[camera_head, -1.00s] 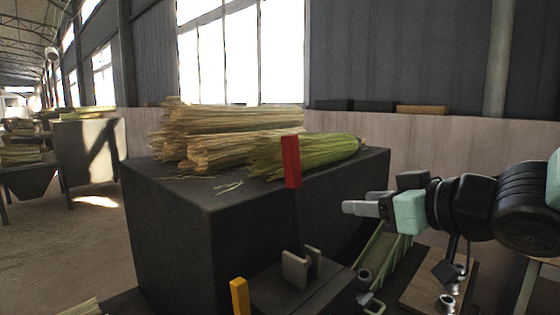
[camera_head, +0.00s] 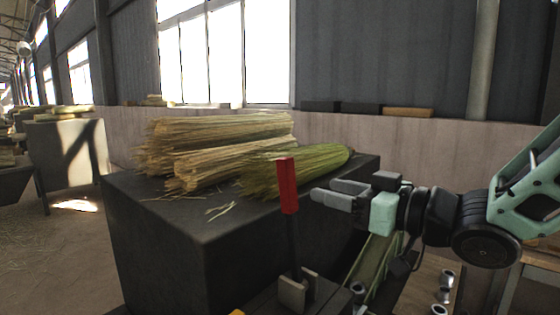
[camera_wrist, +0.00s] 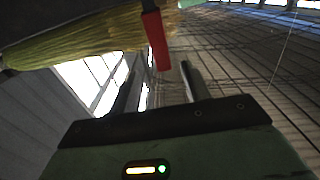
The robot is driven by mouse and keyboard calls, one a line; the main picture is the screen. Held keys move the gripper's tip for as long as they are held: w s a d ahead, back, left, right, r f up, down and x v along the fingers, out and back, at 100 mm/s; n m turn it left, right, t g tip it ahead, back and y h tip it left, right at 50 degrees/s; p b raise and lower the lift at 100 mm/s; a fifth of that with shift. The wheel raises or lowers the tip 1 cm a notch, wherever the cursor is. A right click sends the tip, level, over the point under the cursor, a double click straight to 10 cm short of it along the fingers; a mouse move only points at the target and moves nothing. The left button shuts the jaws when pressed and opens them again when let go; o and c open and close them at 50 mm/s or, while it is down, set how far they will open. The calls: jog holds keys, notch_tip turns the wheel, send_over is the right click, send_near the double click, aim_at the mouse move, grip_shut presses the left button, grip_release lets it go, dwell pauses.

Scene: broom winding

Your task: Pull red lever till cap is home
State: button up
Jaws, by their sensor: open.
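The red lever (camera_head: 287,185) stands upright in the head view, a red grip on a dark bar rising from a pale bracket (camera_head: 292,291). My gripper (camera_head: 332,194) is just right of the red grip, its fingers pointing left toward it. It is open and empty. In the wrist view, the red lever (camera_wrist: 157,40) hangs down ahead of the gap between my two fingers (camera_wrist: 158,75). It looks close to the fingertips, but I cannot tell whether they touch. I cannot make out the cap.
A dark block (camera_head: 185,245) behind the lever bears straw bundles (camera_head: 215,150) and a green bundle (camera_head: 300,165). A yellow piece (camera_head: 237,312) shows at the bottom edge. A green channel (camera_head: 375,262) and small metal fittings (camera_head: 446,280) lie below my arm.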

aim_at(292, 182)
jog(key=p+x, duration=0.2)
jog(key=x, duration=1)
jog(key=shift+f, duration=0.1)
grip_shut()
